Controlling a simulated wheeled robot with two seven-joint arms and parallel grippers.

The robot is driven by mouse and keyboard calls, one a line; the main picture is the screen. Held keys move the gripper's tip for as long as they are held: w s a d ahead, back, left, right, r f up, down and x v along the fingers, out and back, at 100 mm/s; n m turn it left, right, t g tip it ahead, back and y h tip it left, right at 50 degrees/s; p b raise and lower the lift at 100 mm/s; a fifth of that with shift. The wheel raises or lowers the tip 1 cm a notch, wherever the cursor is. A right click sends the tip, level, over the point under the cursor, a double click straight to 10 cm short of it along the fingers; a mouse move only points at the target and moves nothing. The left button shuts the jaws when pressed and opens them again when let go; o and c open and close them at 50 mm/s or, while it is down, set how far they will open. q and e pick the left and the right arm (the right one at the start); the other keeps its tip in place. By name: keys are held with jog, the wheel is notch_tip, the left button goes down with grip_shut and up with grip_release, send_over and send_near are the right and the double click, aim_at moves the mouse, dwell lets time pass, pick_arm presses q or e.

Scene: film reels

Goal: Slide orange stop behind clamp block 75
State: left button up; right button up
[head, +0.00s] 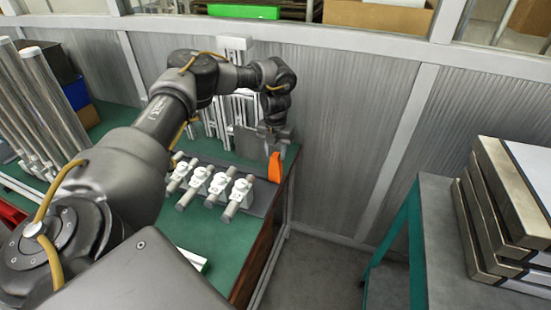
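The orange stop (275,168) stands at the right end of a dark rail, near the green table's right edge. My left gripper (274,148) points down directly over the stop, its fingers at or just above the stop's top. I cannot tell whether they grip it. Several white clamp blocks with grey cylinders sit in a row to the left, the nearest being the rightmost clamp block (240,188). No number is readable, so I cannot tell which is block 75. My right gripper is not in view.
The green table (205,228) has bare surface in front of the blocks. Upright metal profiles (212,120) stand behind the arm. Tall grey tubes (50,100) stand at left. A corrugated wall is behind. A separate table at right bears stacked metal cases (510,190).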

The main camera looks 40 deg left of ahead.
aim_at(276, 167)
pick_arm(q)
jog(key=shift+f, duration=1.85)
grip_shut()
